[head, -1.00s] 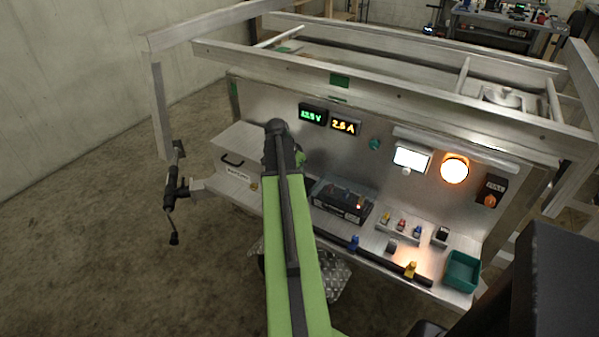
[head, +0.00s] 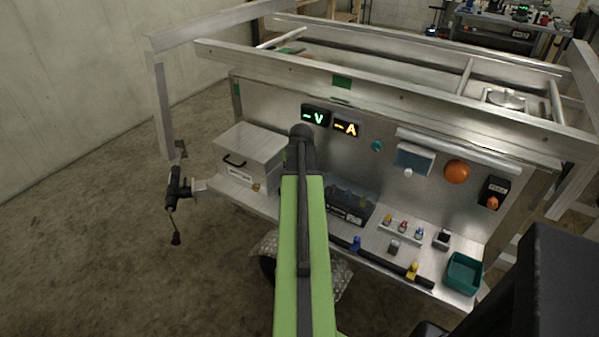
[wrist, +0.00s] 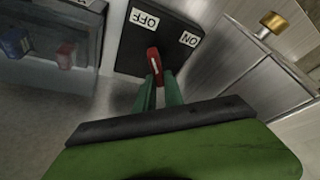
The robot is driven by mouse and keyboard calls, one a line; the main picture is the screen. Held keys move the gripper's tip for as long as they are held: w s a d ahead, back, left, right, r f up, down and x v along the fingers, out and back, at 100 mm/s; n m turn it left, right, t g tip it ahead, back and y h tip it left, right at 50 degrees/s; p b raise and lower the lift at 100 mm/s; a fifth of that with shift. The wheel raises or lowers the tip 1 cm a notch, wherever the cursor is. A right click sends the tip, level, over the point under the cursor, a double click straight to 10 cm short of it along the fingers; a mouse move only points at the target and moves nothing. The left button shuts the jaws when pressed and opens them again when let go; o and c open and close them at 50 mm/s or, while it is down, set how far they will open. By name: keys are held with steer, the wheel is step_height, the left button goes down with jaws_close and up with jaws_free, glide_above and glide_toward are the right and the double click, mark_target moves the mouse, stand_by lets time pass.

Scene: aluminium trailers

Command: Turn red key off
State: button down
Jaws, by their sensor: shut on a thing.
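The red key (wrist: 153,58) sits on a black switch plate (wrist: 158,38) in the wrist view. The plate carries an OFF label (wrist: 145,18) and an ON label (wrist: 190,38), both upside down in the picture. My gripper (wrist: 158,90) has its teal fingers shut on the red key. The key's upper end lies nearer the OFF label. In the head view my own arm hides the key and gripper. The displays (head: 315,117) and (head: 345,128) there show only dashes with V and A. The orange lamp (head: 456,172) and white light panel (head: 414,158) are dark.
A metal box (head: 249,152) stands left of my arm. A dark clear-sided case (head: 350,204) is close on the right. Several small coloured items and a teal bin (head: 463,272) line the shelf. A brass knob (wrist: 273,22) is near in the wrist view.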

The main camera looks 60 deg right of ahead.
steer(key=shift+a+n+y, duration=0.1)
steer(key=shift+n+y, duration=0.2)
steer(key=shift+n, duration=0.4)
steer(key=c, duration=1.4)
jaws_free()
steer(key=shift+c, duration=0.2)
steer(key=shift+r, duration=0.1)
steer(key=shift+r+p, duration=0.35)
steer(key=shift+p, duration=0.15)
steer(key=p+v, duration=1.5)
steer(key=v, duration=0.1)
steer(key=shift+s, duration=0.45)
